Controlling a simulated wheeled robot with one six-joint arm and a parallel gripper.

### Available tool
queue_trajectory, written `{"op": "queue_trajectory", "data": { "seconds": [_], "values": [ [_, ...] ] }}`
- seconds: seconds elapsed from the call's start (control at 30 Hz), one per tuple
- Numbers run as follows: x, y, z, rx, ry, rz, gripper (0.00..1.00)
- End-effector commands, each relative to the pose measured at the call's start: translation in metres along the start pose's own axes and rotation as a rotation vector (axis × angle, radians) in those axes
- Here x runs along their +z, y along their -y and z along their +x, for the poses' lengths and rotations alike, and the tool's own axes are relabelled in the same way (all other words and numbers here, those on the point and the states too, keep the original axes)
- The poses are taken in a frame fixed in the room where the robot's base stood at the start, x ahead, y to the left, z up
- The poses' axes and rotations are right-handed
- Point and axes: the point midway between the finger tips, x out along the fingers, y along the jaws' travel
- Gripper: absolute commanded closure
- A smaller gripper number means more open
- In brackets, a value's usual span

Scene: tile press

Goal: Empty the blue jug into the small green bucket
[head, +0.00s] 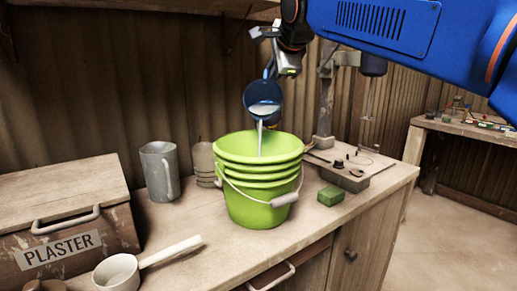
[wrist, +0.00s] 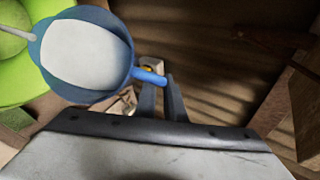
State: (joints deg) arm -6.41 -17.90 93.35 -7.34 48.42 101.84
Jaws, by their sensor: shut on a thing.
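The blue jug (head: 263,100) is tipped above the small green bucket (head: 262,184), and a thin stream of white liquid (head: 260,138) runs from it down into the bucket. The bucket stands upright on the bench, with its handle hanging at the front. My gripper (head: 280,68) is shut on the jug's handle. In the wrist view the jug (wrist: 128,82) still holds plenty of white liquid (wrist: 84,55). There my gripper (wrist: 162,92) has its fingers at the blue handle, and part of the bucket (wrist: 14,72) shows at left. The liquid level inside the bucket is hidden.
A grey jug (head: 158,170), a plaster box (head: 68,225) and a white ladle (head: 118,271) stand left of the bucket. A green block (head: 331,196) and a drill-like stand (head: 350,172) are at right. The bench's front edge (head: 330,232) is close.

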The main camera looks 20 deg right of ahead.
Motion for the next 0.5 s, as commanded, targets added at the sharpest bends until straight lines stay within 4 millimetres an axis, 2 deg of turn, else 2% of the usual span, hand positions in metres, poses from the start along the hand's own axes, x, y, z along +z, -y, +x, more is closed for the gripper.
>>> {"op": "queue_trajectory", "data": {
  "seconds": [0.5],
  "values": [
    [0.0019, -0.0012, -0.0045, -0.041, -0.008, -0.015, 1.0]
  ]
}}
